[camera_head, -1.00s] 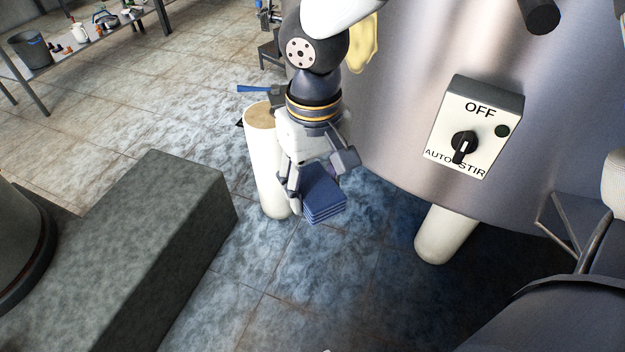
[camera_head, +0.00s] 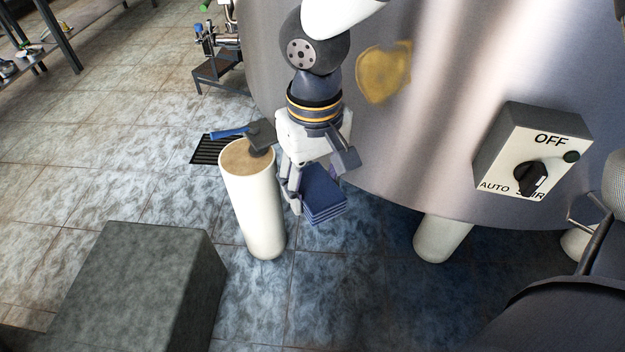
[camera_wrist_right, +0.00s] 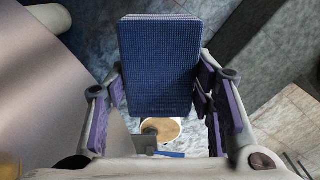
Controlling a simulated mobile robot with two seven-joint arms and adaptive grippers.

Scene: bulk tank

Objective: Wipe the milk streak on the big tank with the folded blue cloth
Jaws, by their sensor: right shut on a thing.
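The folded blue cloth (camera_head: 322,200) is a stack of layers hanging clear of the floor. My right gripper (camera_head: 319,176) is shut on it; in the right wrist view the cloth (camera_wrist_right: 160,65) stands out between the two fingers (camera_wrist_right: 165,105). The big tank (camera_head: 460,60) is shiny grey metal and fills the upper right. A yellowish streak (camera_head: 384,72) is on its side, right of my right arm. The gripper and cloth are below and left of the streak, in front of the tank's lower edge. My left gripper is not seen.
A control box (camera_head: 533,152) marked OFF, AUTO and STIR sticks out from the tank. A white post (camera_head: 255,205) with a tan top stands left of the cloth; a blue-handled tool (camera_head: 232,133) lies on it. A grey block (camera_head: 140,285) is at lower left. Floor between is open.

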